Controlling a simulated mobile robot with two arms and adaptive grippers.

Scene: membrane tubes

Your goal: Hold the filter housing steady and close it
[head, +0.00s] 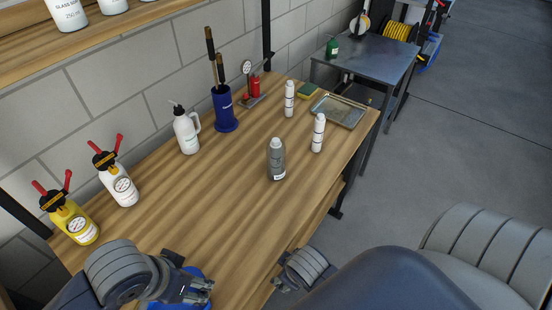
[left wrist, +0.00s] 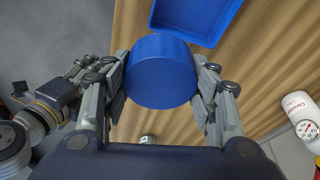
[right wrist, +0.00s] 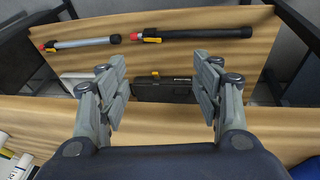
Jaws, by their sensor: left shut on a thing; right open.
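A blue round housing or cap (left wrist: 160,72) sits between the fingers of my left gripper (left wrist: 163,82) in the left wrist view. The fingers press on both its sides. In the head view my left gripper (head: 205,288) is at the bottom, over the near edge of the bench, with some blue showing behind it. I cannot tell whether the blue piece is the whole filter housing or one part. My right gripper (right wrist: 162,88) is open and empty, in front of the bench's lower shelf. No separate lid is clearly seen.
A blue tray (left wrist: 211,32) lies beyond the held piece. The wooden bench (head: 215,185) carries a grey bottle (head: 276,160), white bottles, a blue holder (head: 224,112) and a metal tray (head: 338,111). Its middle is clear. The lower shelf holds rods (right wrist: 195,33) and a black case (right wrist: 165,90).

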